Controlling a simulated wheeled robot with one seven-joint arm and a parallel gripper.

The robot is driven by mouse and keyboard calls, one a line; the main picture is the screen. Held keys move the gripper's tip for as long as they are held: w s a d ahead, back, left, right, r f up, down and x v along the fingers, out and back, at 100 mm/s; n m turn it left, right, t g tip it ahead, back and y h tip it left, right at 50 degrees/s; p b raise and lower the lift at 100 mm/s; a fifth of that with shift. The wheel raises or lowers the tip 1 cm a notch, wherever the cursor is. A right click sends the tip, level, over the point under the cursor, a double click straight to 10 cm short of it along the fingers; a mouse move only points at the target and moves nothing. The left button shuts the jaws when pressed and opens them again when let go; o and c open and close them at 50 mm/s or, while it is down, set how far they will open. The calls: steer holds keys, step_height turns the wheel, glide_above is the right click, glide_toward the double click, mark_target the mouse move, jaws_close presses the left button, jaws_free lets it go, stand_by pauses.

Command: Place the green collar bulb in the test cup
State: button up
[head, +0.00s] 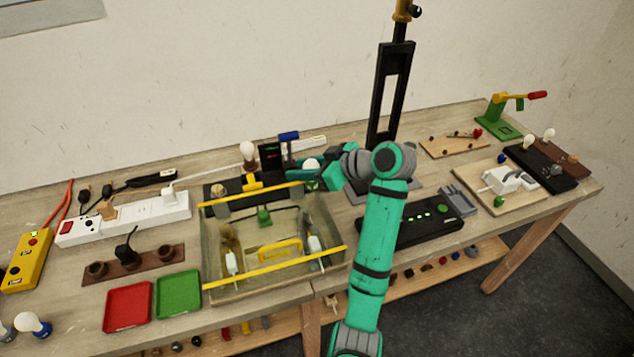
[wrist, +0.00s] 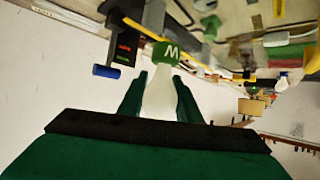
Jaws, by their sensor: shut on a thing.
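My gripper (wrist: 160,88) is shut on the green collar bulb (wrist: 160,104), with its fingers on either side of the white glass. The green collar (wrist: 166,52), marked with a white W, points away from the palm. In the head view, my gripper (head: 318,173) is above the back of the bench, and the bulb (head: 311,163) is partly hidden by it. A black tester with a dark display (head: 272,156) stands just left of my gripper; the display also shows in the wrist view (wrist: 125,46). I cannot clearly make out the test cup.
A clear bin with yellow rims (head: 272,274) stands in front of my gripper. A blue-handled lever (head: 289,136) rises close behind it. Another white bulb (head: 247,151) stands upright to the left. A tall black stand (head: 391,95) is to the right. Red (head: 128,306) and green (head: 178,294) trays lie front left.

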steer(key=w+f, duration=0.3)
steer(key=w, duration=0.1)
steer(key=w+d+f, duration=0.1)
steer(key=w+f, duration=0.2)
steer(key=w, duration=0.1)
steer(key=w+d+f, duration=0.1)
steer(key=w+f, duration=0.2)
steer(key=w, duration=0.1)
steer(key=shift+w+d, duration=0.25)
steer(key=shift+w, duration=0.1)
steer(key=shift+w+d+f, duration=0.1)
steer(key=shift+w+f, duration=0.3)
steer(key=shift+f, duration=1.55)
steer(key=shift+f, duration=0.1)
steer(key=o, duration=1.1)
